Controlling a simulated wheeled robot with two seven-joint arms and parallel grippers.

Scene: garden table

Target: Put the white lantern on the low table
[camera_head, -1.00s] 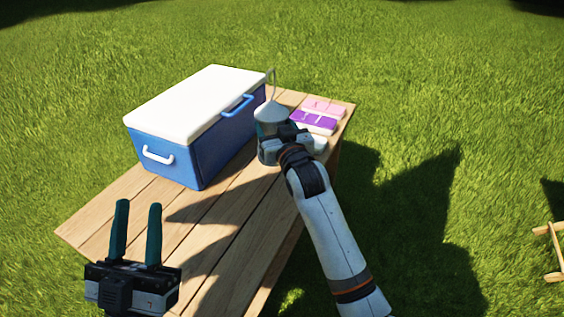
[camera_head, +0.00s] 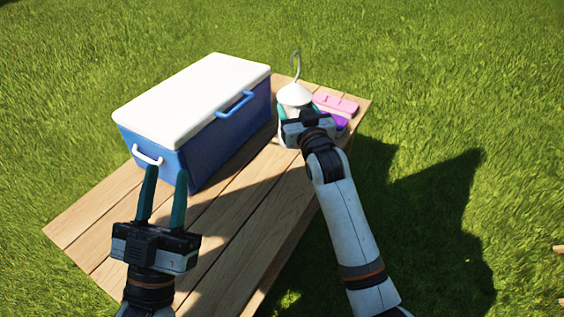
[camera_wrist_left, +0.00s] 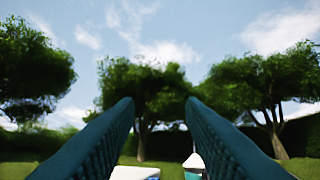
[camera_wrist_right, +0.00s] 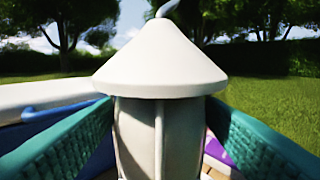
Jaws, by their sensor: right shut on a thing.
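The white lantern (camera_head: 295,95) has a cone-shaped cap and a curved hook on top. It stands upright at the far right part of the wooden table (camera_head: 225,225), beside the cooler. My right gripper (camera_head: 298,114) is shut on its body. The right wrist view shows the lantern's cap (camera_wrist_right: 160,65) and ribbed body between the two fingers. The lantern's base is hidden behind my gripper, so I cannot tell if it touches the table. My left gripper (camera_head: 166,175) is open and empty over the table's near left part. Its fingers point away from me.
A blue cooler (camera_head: 225,130) with a white lid fills the table's back left, close to the lantern. Pink (camera_head: 338,103) and purple (camera_head: 339,124) items lie right of the lantern. A small wooden piece (camera_head: 559,249) shows at the right edge on the grass. The near planks are bare.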

